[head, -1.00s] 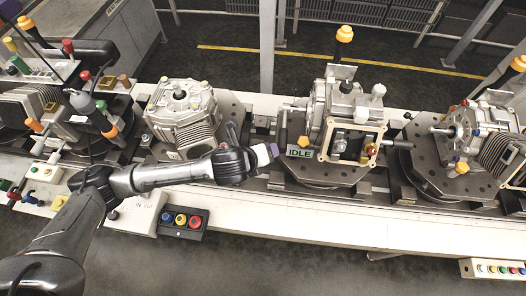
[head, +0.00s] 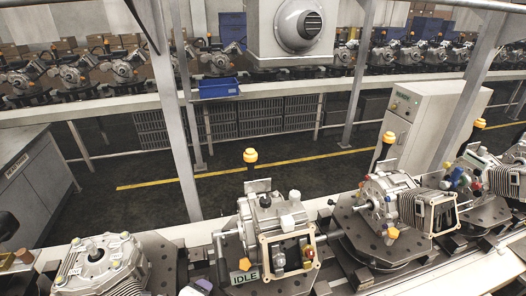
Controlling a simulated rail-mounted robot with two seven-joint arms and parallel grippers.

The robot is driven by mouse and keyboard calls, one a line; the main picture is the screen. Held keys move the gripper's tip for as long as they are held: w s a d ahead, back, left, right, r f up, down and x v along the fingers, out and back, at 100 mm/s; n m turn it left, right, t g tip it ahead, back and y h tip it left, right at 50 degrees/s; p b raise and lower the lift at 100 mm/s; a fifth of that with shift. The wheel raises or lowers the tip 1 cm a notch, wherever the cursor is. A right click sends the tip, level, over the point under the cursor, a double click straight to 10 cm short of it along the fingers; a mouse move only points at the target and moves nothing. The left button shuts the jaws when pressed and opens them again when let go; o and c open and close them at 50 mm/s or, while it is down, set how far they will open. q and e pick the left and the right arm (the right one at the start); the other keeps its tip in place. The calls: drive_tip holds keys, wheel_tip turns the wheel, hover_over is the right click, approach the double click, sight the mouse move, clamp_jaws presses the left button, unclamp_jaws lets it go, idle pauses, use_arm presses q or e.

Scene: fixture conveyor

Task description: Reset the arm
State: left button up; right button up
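My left gripper shows only as a small tip (head: 201,286) at the bottom edge of the head view, just left of the green IDLE sign (head: 246,275). The rest of it is cut off, and I cannot tell whether its fingers are open or shut. My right gripper is not in view. The engine unit (head: 262,222) by the sign stands on its fixture, with an orange-capped post behind it.
More engine units stand along the near conveyor, at the left (head: 100,262) and right (head: 385,198). A white cabinet (head: 425,125) stands beyond it. A far line carries several engines and a blue bin (head: 218,88). A dark floor aisle lies between.

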use_arm(q)
wheel_tip(320, 180, up, 11)
drive_tip(key=s+a+n+t+y, duration=0.1)
drive_tip(key=s+a+n+t, duration=0.15)
drive_tip(key=n, duration=1.15)
drive_tip(key=s+a+f+n+g, duration=0.3)
drive_tip(key=s+f+n+g, duration=0.45)
drive_tip(key=s+f, duration=1.65)
drive_tip(key=w+r+p+v, duration=0.1)
drive_tip(key=w+p+v, duration=0.2)
drive_tip(key=p+v, duration=1)
wheel_tip(320, 180, up, 2)
drive_tip(key=shift+s+d+r+p, duration=0.2)
drive_tip(key=shift+s+d+p, duration=0.1)
drive_tip(key=shift+s+d, duration=0.1)
